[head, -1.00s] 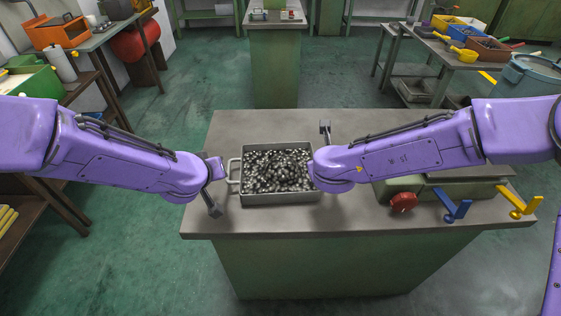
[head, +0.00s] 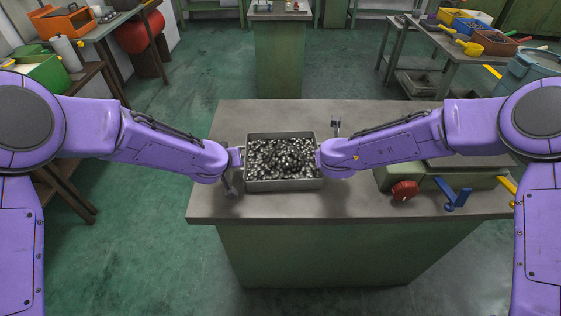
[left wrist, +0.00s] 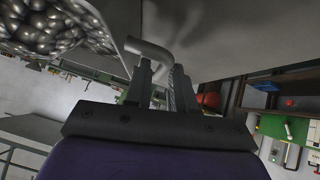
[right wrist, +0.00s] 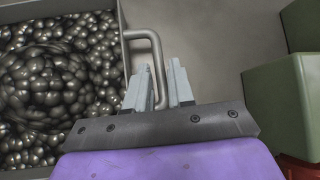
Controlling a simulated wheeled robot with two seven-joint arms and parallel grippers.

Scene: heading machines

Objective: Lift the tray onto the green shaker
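A grey metal tray (head: 285,185) full of dark shiny metal pieces sits flat on the bench. Its left handle shows in the left wrist view (left wrist: 149,50), its right handle in the right wrist view (right wrist: 146,34). My left gripper (left wrist: 160,75) has its fingers on either side of the left handle. My right gripper (right wrist: 160,72) has its fingers on either side of the right handle. Both look open, with narrow gaps beside the bars. The green shaker (head: 438,184), a low green block with a red round part, stands right of the tray, partly hidden by my right arm.
The grey bench top (head: 330,207) is clear in front of the tray. A small dark post (head: 335,127) stands behind the tray. A blue lever (head: 455,194) and a yellow lever (head: 507,187) are at the right front. Side tables stand farther back.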

